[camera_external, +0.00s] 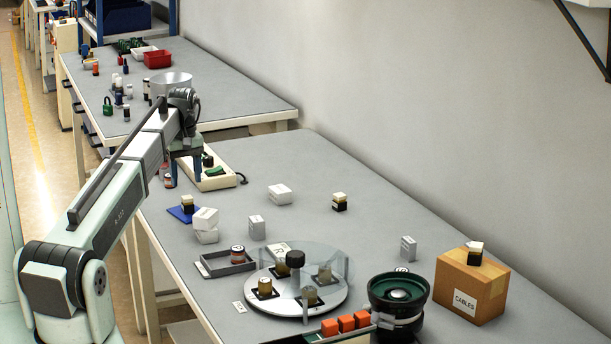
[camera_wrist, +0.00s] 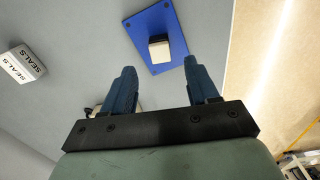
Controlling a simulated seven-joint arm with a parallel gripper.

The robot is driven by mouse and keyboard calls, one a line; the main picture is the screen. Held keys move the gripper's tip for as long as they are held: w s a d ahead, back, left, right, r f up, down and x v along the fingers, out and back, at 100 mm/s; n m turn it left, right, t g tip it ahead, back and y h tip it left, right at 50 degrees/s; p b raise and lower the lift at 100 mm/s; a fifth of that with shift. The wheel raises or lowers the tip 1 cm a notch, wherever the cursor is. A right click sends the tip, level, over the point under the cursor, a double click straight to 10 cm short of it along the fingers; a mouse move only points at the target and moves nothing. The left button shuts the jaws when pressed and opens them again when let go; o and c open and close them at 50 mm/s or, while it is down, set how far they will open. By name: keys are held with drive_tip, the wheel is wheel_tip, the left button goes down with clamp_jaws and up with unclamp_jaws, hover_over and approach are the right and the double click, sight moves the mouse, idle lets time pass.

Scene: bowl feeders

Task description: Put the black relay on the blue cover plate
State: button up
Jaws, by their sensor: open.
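The blue cover plate (camera_external: 176,215) lies flat on the near bench, and it also shows in the wrist view (camera_wrist: 148,25). A black relay with a cream top (camera_external: 187,204) stands upright on the plate; the wrist view shows its pale top (camera_wrist: 159,50) near one edge of the plate. My gripper (camera_external: 187,175) is above the bench, behind the plate in the external view. In the wrist view my gripper (camera_wrist: 158,70) has its blue fingers wide apart with nothing between them. The relay is beyond the fingertips, apart from them.
Similar black-and-cream blocks stand on the bench (camera_external: 339,203) and on the cardboard box (camera_external: 465,288). White boxes (camera_external: 206,222) are close beside the plate. A pale switch strip (camera_external: 214,182) lies near my gripper. A grey tray (camera_external: 226,265) and a round turntable (camera_external: 283,299) are further forward.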

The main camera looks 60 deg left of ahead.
sight(187, 197)
drive_tip(key=shift+r, duration=2.55)
